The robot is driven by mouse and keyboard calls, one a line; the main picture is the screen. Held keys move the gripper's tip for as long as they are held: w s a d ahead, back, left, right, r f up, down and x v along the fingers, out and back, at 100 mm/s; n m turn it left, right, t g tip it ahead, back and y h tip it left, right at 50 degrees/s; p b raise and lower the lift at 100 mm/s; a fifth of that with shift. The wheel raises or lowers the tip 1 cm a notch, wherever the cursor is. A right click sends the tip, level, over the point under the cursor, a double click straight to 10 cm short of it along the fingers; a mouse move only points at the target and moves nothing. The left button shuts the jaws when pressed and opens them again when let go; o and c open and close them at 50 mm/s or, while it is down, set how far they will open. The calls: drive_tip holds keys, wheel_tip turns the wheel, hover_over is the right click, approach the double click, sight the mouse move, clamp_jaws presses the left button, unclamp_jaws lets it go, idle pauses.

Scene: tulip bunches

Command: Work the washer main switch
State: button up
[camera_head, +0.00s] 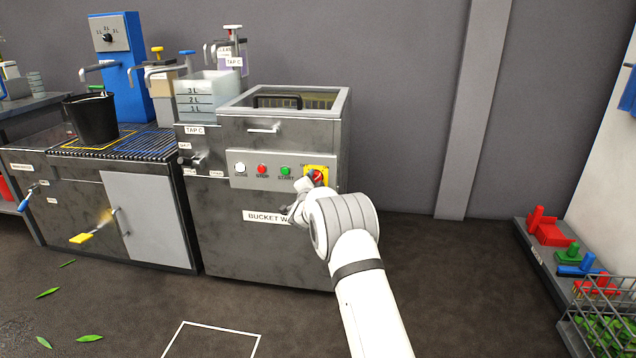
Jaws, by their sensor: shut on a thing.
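The washer (225,228) is a dark metal cabinet labelled "BUCKET W…", the rest of the label hidden by my arm. Its front panel (250,183) carries a white button (240,169), a red stop button (262,170) and a green start button (285,171). At the panel's right end, the main switch (317,176) is a red knob on a yellow plate (324,169). My gripper (311,181) is at this knob and shut on it. The gripper and wrist hide part of the knob and plate, so I cannot tell which way the knob is turned.
A black bucket (91,119) stands on the counter at left, near a blue dispenser (122,60).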

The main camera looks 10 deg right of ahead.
drive_tip(key=shift+s+a+f+n+p, duration=0.1)
drive_tip(key=shift+f+n+p, duration=0.1)
drive_tip(key=shift+n+p, duration=2.1)
drive_tip(key=shift+w+a+f+n+p, duration=0.15)
drive_tip(key=shift+n+p, duration=0.8)
drive_tip(key=shift+n, duration=2.7)
drive_tip(key=shift+s+f+n+p, duration=0.2)
drive_tip(key=shift+n+p, duration=1.4)
drive_tip(key=shift+n, duration=1.35)
drive_tip(key=shift+d, duration=0.1)
drive_tip(key=o, duration=1)
drive_tip(key=shift+r, duration=0.25)
drive_tip(key=shift+r, duration=0.1)
